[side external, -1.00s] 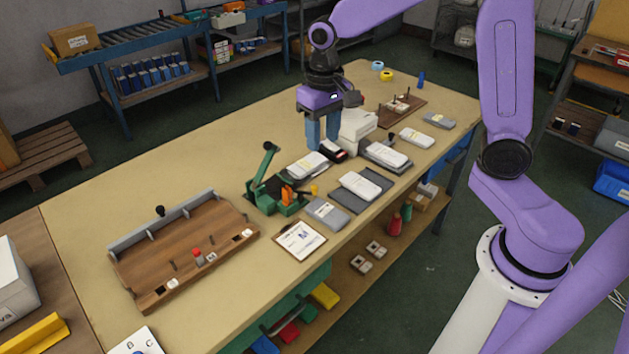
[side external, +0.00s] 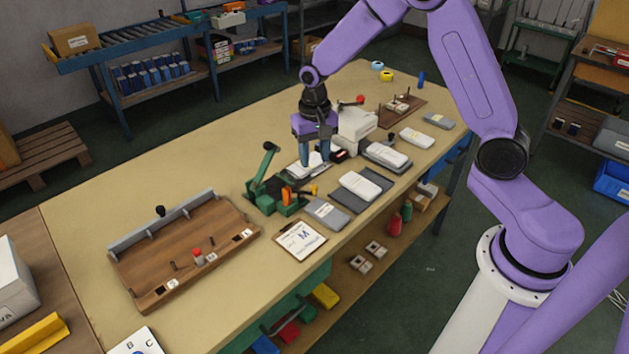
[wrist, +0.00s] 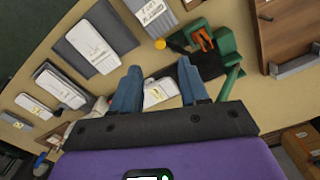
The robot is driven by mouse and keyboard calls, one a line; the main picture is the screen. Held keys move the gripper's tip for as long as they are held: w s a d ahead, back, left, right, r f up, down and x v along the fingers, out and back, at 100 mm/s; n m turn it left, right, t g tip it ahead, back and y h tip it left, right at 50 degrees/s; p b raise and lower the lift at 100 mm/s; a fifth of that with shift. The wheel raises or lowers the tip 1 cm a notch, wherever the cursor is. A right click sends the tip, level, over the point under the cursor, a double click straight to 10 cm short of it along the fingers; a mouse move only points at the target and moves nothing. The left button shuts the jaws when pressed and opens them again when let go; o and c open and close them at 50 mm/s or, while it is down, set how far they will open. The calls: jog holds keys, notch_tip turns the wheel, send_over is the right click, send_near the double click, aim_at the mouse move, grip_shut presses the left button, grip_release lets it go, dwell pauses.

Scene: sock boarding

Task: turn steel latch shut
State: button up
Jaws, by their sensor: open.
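My gripper (side external: 316,160) has blue fingers and points down over a white folded piece on a grey board (side external: 300,172), near the middle of the bench. In the wrist view the fingers (wrist: 158,88) are spread apart, with part of a white labelled piece (wrist: 158,92) visible between and beyond them. Nothing is held. I cannot make out a steel latch for certain. A green clamp-like fixture (side external: 268,190) with an orange part stands just left of my gripper.
A white machine (side external: 357,128) with a red-tipped lever stands right behind my gripper. White pieces on grey boards (side external: 362,186) lie along the front edge. A clipboard (side external: 300,240) lies at front. The bench's far left is mostly clear.

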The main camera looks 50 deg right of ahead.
aim_at(315, 186)
notch_tip(315, 186, down, 9)
jog(key=shift+r, duration=0.2)
dwell(0.3)
grip_shut()
